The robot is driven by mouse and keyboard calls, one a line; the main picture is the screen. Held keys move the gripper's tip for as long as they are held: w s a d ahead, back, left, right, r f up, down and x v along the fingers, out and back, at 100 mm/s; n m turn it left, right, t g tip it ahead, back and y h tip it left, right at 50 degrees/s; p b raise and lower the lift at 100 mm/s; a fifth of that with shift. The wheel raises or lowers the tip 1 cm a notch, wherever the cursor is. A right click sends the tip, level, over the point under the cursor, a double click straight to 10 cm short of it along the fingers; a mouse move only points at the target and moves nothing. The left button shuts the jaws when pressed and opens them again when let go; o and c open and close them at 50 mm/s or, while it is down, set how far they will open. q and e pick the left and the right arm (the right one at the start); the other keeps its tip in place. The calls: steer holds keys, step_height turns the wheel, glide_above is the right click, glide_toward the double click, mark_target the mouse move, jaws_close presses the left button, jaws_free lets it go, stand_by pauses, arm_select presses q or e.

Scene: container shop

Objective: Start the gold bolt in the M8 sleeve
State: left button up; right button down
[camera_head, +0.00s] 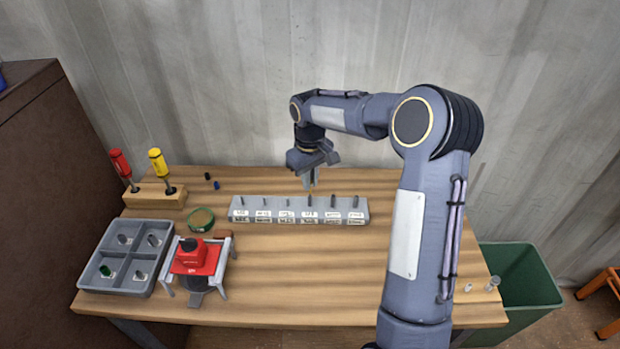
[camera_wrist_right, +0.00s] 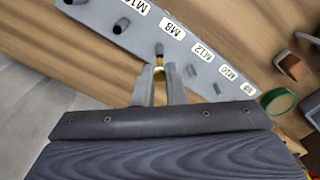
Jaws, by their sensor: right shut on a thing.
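The gold bolt (camera_wrist_right: 159,69) shows as a small gold piece between the fingertips of my right gripper (camera_wrist_right: 160,76) in the wrist view. The gripper is shut on it. The M8 sleeve (camera_wrist_right: 159,48) is a dark upright post on the grey rack, beside the M8 label (camera_wrist_right: 172,29). The bolt appears right at the sleeve; I cannot tell whether they touch or whether the bolt is in it. In the head view my right gripper (camera_head: 311,180) points down over the grey rack (camera_head: 275,215), and the bolt is too small to make out. My left gripper is out of view.
Other short posts stand along the rack on both sides. A green ring (camera_head: 201,219), a red device in a stand (camera_head: 195,257), a grey divided tray (camera_head: 110,287) and a screwdriver block (camera_head: 150,197) are at left. A green bin (camera_head: 525,275) stands right.

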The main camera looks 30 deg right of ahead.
mark_target(310, 193)
steer(key=shift+f+b, duration=1.35)
steer(key=shift+f, duration=0.6)
steer(key=m, duration=0.4)
steer(key=shift+m, duration=0.4)
steer(key=m, duration=1)
steer(key=shift+a+m, duration=0.1)
steer(key=shift+m, duration=0.3)
steer(key=m, duration=0.4)
steer(key=c, duration=1.4)
jaws_free()
step_height(310, 193, up, 6)
steer(key=p, duration=0.5)
